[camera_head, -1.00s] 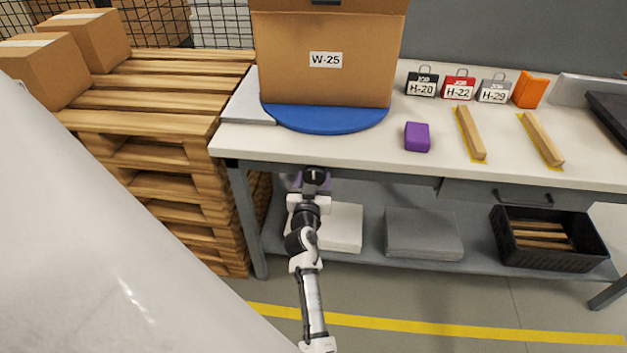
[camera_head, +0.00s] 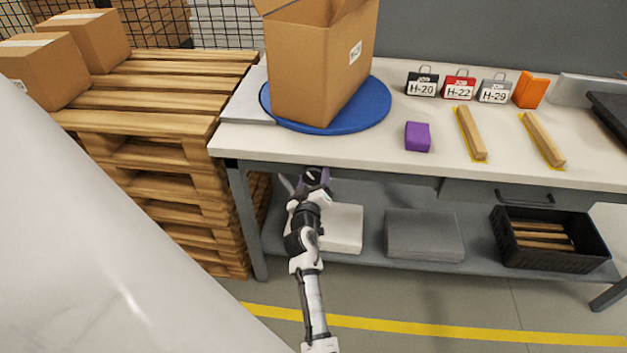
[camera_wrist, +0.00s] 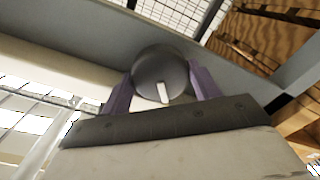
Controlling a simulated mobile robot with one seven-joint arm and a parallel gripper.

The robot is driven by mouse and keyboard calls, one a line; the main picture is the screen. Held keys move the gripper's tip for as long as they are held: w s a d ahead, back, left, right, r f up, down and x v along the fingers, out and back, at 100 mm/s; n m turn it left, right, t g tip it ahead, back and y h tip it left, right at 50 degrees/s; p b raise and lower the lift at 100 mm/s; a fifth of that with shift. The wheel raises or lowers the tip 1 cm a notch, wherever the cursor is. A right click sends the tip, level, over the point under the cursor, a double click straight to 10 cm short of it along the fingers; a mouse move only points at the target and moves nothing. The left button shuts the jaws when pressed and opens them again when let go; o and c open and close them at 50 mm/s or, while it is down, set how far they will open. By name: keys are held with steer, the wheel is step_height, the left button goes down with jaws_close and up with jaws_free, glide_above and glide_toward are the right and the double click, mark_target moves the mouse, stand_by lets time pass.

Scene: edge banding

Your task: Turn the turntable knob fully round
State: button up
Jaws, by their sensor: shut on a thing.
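The turntable's blue disc (camera_head: 372,108) lies on the bench top with a cardboard box (camera_head: 300,75) on it. The box stands turned, with its label on the face to the right. The dark round knob (camera_wrist: 160,72), with a white mark pointing down in the wrist view, sits on the bench's front edge. My gripper (camera_wrist: 162,88) is shut on the knob, with one purple finger on each side of it. In the head view my gripper (camera_head: 314,178) is just under the bench's front edge; the knob is mostly hidden there.
A purple block (camera_head: 417,137), two wooden strips (camera_head: 471,134) and several job tags (camera_head: 459,86) are on the bench (camera_head: 370,160). The lower shelf holds stacked panels (camera_head: 423,235) and a black crate (camera_head: 549,240). Wooden pallets (camera_head: 160,125) stand close on the left.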

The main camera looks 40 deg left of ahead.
stand_by(0.3)
steer(key=o, duration=1)
